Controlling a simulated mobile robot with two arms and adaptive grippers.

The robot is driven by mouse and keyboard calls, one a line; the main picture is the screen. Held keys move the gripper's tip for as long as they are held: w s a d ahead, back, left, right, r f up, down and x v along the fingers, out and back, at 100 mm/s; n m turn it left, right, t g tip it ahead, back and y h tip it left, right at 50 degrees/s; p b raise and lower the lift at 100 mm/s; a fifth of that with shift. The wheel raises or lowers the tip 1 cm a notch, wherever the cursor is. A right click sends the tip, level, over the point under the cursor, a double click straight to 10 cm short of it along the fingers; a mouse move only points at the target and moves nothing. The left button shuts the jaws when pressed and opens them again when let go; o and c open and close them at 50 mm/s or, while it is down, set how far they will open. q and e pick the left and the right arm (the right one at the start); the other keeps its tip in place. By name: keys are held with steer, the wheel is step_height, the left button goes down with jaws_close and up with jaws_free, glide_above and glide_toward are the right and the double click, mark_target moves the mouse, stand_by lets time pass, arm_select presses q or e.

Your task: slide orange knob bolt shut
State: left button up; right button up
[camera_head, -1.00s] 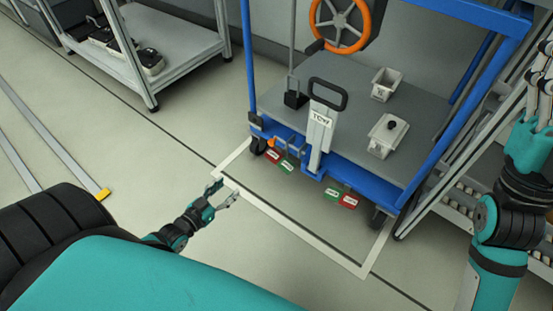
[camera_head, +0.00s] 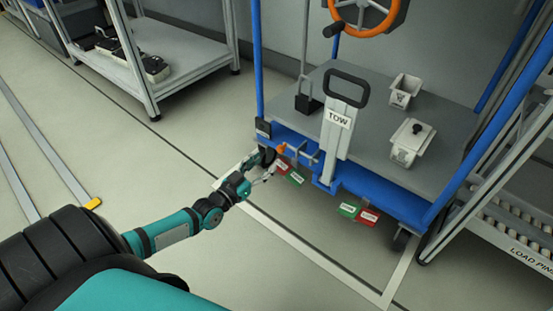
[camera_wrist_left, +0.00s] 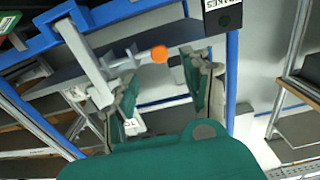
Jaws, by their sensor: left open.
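The orange knob (camera_head: 281,147) sits at the left end of a grey bolt on the blue front rail of the tow cart. My left gripper (camera_head: 264,168) is open and close to the knob, just left of and below it. In the left wrist view the orange knob (camera_wrist_left: 160,53) shows near the fingertips, between the two spread fingers of the gripper (camera_wrist_left: 160,72). The bolt's grey rod (camera_wrist_left: 126,61) runs left from the knob. I cannot tell whether a finger touches it. My right gripper is out of the head view.
The cart has a TOW handle (camera_head: 343,118) and grey bins (camera_head: 409,142) on its deck. Red tags (camera_head: 281,166) and green tags (camera_head: 295,179) hang below the rail. A rack (camera_head: 168,76) stands at the back left. Floor left of the cart is clear.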

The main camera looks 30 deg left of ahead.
mark_target(279, 150)
arm_select(q)
steer(key=w+b, duration=0.1)
steer(key=w, duration=0.3)
steer(key=w+b, duration=0.1)
steer(key=w, duration=0.1)
steer(key=shift+d+f+b, duration=0.15)
steer(key=shift+d+b, duration=0.1)
steer(key=shift+b, duration=0.1)
steer(key=shift+w, duration=0.45)
jaws_close()
